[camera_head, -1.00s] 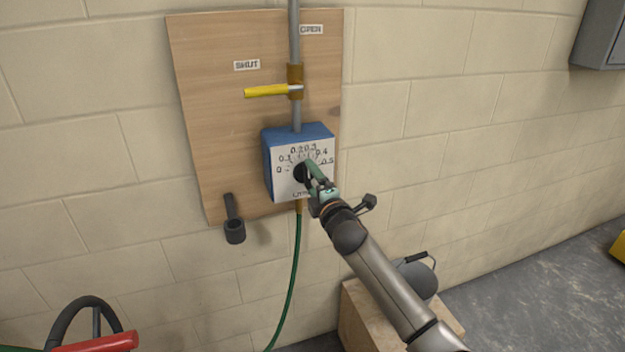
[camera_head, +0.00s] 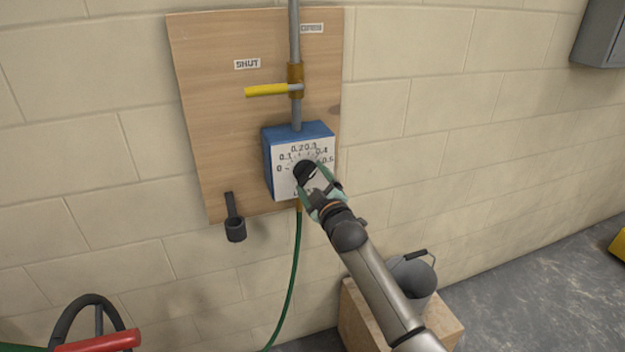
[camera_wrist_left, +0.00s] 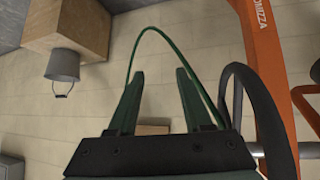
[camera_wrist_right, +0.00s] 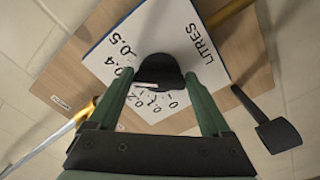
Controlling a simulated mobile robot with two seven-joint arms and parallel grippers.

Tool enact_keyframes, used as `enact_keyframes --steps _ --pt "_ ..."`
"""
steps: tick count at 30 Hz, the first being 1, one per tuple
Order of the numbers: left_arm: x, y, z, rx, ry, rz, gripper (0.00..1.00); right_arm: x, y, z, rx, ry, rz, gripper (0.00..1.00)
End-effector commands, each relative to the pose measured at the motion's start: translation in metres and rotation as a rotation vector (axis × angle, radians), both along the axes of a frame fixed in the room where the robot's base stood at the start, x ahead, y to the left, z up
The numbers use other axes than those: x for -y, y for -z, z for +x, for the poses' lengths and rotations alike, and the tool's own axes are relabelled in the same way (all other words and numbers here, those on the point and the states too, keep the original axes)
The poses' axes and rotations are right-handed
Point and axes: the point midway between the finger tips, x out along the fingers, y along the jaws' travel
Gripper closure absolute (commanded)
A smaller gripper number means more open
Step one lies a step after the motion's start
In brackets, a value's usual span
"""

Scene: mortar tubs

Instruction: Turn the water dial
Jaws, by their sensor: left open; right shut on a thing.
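The water dial is a black round knob (camera_wrist_right: 160,75) on the white scale face of a blue box (camera_head: 298,132), marked in litres from 0 to 0.5. My right gripper (camera_head: 312,175) reaches it from the lower right and is shut on the knob, one finger on each side in the right wrist view (camera_wrist_right: 160,82). A white mark on the knob points left in that view, near the left finger; its exact reading is unclear. My left gripper (camera_wrist_left: 158,75) is open and empty, away from the dial, and shows only in the left wrist view.
A yellow valve lever (camera_head: 266,90) points toward the SHUT label (camera_head: 247,64) on the plywood board (camera_head: 215,120). A black holder (camera_head: 235,230) juts out below. A green hose (camera_head: 294,275) hangs from the box. A grey bucket (camera_head: 420,278) stands on a wooden crate (camera_head: 445,325).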

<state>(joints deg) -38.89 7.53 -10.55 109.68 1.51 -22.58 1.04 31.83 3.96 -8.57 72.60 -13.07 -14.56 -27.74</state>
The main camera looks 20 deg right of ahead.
Motion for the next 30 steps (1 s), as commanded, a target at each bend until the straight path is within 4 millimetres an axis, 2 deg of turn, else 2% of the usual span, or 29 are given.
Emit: enact_keyframes --steps 20,21,25,30 --pt "0.0 -0.0009 0.0 0.0 0.0 0.0 0.5 -0.001 0.0019 -0.0002 -0.006 -0.001 0.058 0.73" --pt "0.0 -0.0009 0.0 0.0 0.0 0.0 0.5 -0.001 0.0019 -0.0002 -0.006 -0.001 0.058 0.13" --pt "0.0 -0.0009 0.0 0.0 0.0 0.0 0.5 -0.0009 0.0015 -0.0001 -0.004 -0.001 0.058 0.0" --pt "0.0 -0.0009 0.0 0.0 0.0 0.0 0.5 -0.0006 0.0008 -0.0001 -0.003 0.0 0.057 0.0"
